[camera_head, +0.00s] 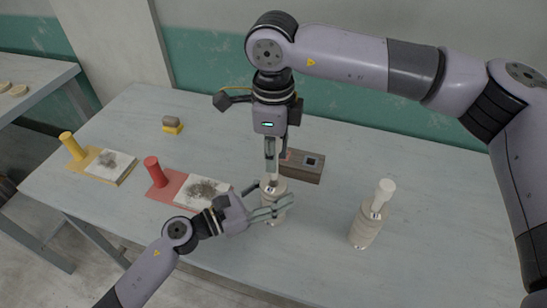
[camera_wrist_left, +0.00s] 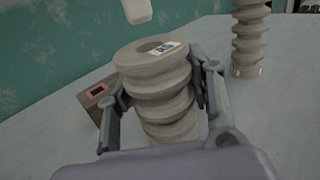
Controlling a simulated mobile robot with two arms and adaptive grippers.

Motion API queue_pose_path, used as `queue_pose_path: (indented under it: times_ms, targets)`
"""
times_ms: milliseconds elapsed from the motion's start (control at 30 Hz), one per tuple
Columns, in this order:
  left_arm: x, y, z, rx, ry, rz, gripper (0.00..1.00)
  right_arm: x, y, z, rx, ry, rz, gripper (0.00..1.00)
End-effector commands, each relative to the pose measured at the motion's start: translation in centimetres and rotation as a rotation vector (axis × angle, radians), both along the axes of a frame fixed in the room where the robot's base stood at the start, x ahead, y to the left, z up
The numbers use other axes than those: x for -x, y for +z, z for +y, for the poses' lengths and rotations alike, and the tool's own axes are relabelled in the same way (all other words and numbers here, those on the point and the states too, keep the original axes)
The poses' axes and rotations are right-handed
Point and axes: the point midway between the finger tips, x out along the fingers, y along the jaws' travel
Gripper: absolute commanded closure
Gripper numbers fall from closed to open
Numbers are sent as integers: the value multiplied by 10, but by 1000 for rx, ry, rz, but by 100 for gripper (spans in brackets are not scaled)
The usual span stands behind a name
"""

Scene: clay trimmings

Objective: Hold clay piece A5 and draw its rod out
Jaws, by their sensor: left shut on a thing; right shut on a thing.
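The ribbed clay piece (camera_head: 272,188) stands near the table's middle, with a small label on its top that I take as A5. In the left wrist view the clay piece (camera_wrist_left: 158,95) shows an open hole in its top. My left gripper (camera_head: 272,208) is shut on its body, one finger on each side. My right gripper (camera_head: 272,165) points down from above, shut on the rod, which it mostly hides. In the left wrist view the pale lower end of the rod (camera_wrist_left: 136,10) hangs clear above the piece.
A second ribbed piece (camera_head: 364,228) with a pale rod (camera_head: 383,194) stands to the right. A brown box (camera_head: 303,166) lies behind the held piece.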

Motion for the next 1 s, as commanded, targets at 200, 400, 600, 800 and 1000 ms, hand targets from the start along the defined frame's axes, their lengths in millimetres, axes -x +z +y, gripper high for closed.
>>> queue_pose_path:
  times_ms: [200, 400, 600, 800, 1000]
  targets:
    - [0, 0, 0, -1, 1, 0, 100, 0, 12, 0, 0, 0, 0, 100]
    - [0, 0, 0, -1, 1, 0, 100, 0, 13, 0, 0, 0, 0, 100]
    - [0, 0, 0, -1, 1, 0, 41, 0, 12, 0, 0, 1, 0, 100]
    - [0, 0, 0, 0, 0, 0, 28, 0, 12, 0, 0, 1, 0, 100]
    - [0, 0, 0, 0, 0, 0, 28, 0, 12, 0, 0, 0, 0, 100]
